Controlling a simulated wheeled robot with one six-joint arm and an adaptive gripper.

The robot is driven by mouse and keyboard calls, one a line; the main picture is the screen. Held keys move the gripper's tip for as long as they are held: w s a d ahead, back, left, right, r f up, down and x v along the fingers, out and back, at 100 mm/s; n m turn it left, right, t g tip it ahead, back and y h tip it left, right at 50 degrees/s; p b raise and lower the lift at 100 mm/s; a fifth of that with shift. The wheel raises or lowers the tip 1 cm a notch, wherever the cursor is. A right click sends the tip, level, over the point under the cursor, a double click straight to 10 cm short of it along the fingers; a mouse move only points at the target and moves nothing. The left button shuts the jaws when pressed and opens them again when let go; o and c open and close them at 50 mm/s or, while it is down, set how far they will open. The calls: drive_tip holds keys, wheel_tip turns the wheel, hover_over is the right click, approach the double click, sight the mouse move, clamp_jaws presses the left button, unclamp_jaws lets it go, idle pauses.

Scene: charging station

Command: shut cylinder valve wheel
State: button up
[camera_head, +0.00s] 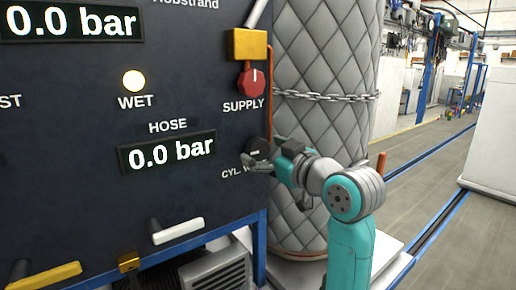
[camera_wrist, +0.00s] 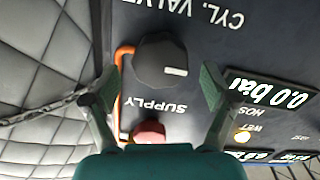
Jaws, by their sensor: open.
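The cylinder valve wheel (camera_wrist: 158,58) is a dark round knob with a small light mark on its face. It sits on the dark panel beside the label "CYL. VALVE", which appears upside down in the wrist view. In the head view the wheel (camera_head: 256,149) is partly hidden by my gripper (camera_head: 272,160). In the wrist view my gripper (camera_wrist: 158,84) is open, with one finger to each side of the wheel. Whether the fingers reach around it or stop short of the panel is hard to tell. No contact shows.
The red supply knob (camera_head: 251,82) hangs under a yellow block (camera_head: 248,44), with an orange hose (camera_head: 270,70) running beside it. A quilted grey cylinder (camera_head: 320,60) with a chain (camera_head: 325,97) stands close right. Handles (camera_head: 176,230) project low on the panel. Open floor (camera_head: 430,155) lies farther right.

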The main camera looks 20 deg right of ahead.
drive_tip(key=shift+x, duration=1.35)
drive_tip(key=shift+a, duration=0.1)
drive_tip(key=shift+c, duration=0.2)
drive_tip(key=c, duration=1.1)
